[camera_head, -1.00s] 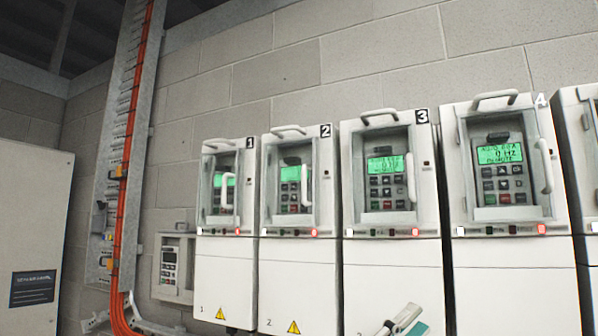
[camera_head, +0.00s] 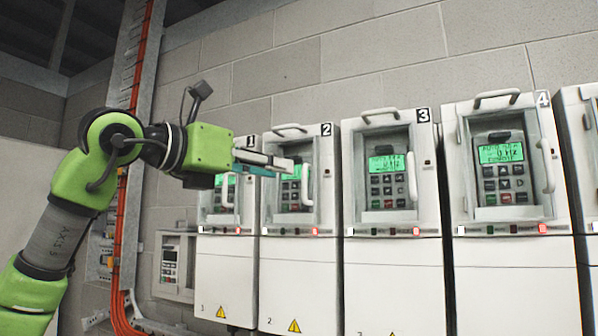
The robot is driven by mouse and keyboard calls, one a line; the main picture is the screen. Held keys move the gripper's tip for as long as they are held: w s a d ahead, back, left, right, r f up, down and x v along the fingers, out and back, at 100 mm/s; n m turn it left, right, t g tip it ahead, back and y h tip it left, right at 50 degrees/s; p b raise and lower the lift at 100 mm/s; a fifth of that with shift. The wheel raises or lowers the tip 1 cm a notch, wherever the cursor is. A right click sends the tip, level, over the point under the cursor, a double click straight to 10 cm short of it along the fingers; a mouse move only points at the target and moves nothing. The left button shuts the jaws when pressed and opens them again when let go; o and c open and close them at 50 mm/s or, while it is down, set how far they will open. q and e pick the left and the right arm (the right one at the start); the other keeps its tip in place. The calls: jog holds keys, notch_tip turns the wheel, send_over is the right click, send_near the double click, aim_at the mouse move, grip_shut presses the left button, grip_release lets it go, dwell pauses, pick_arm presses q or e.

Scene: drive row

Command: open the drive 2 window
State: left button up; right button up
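The drive 2 cabinet (camera_head: 298,265) stands second from the left in the row, marked with a black "2" label. Its window (camera_head: 292,205) looks shut, with a green display and keypad behind it. An upright white handle (camera_head: 305,186) sits on the right part of the window. My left gripper (camera_head: 284,167) reaches in from the left, its fingertips in front of the upper part of the drive 2 window, just left of the handle. Whether it touches anything, I cannot tell. The fingers are seen side-on and their gap is unclear. My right gripper is not in view.
Drive 1 (camera_head: 225,270) is partly covered by my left gripper. Drive 3 (camera_head: 392,275) and drive 4 (camera_head: 515,275) stand to the right, with similar windows and handles. An orange cable run (camera_head: 135,90) climbs the wall at left. A small keypad box (camera_head: 172,292) hangs beside drive 1.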

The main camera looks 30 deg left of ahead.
aim_at(303, 172)
pick_arm(q)
jog(key=shift+n+y, duration=0.5)
jog(key=shift+y, duration=0.3)
jog(key=w+p, duration=0.1)
jog(key=w, duration=0.2)
jog(key=w+r+p, duration=0.1)
jog(key=w+p, duration=0.1)
jog(key=w, duration=0.2)
jog(key=w+p, duration=0.1)
jog(key=w, duration=0.2)
jog(key=shift+w+a+r+p, duration=0.25)
jog(key=shift+w+p, duration=0.05)
jog(key=shift+w, duration=0.05)
jog(key=shift+w+d+f, duration=0.1)
jog(key=shift+w, duration=0.55)
grip_shut()
